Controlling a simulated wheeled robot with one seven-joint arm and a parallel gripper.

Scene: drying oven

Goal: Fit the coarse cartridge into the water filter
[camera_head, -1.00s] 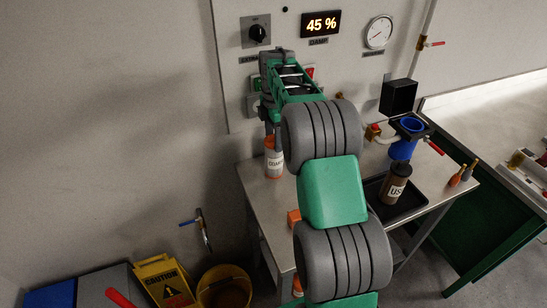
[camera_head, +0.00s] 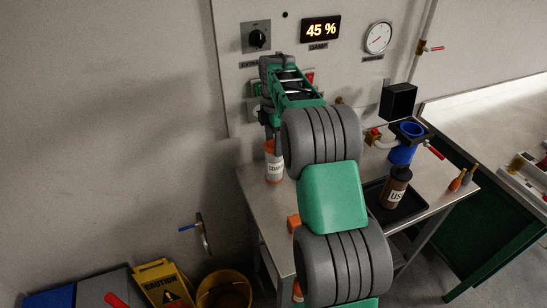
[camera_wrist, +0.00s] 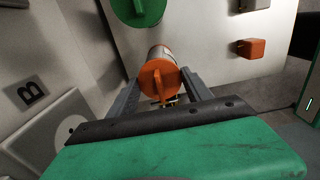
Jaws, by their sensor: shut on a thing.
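The coarse cartridge (camera_head: 274,168) is a white-labelled cylinder with an orange top, upright at the left rear of the metal table. My gripper (camera_head: 272,135) is above it with its fingers shut on its top. In the wrist view, the cartridge's orange finned cap (camera_wrist: 157,80) is between the two fingers (camera_wrist: 160,92). Whether its base touches the table is unclear. A brown cartridge labelled US… (camera_head: 396,190) stands at the black tray (camera_head: 405,208).
A red-handled valve (camera_head: 435,150) is right of the filter, and a black box (camera_head: 398,101) is above it. An orange block (camera_head: 293,222) is near the left edge. A yellow bucket (camera_head: 224,290) and caution sign (camera_head: 163,285) are on the floor.

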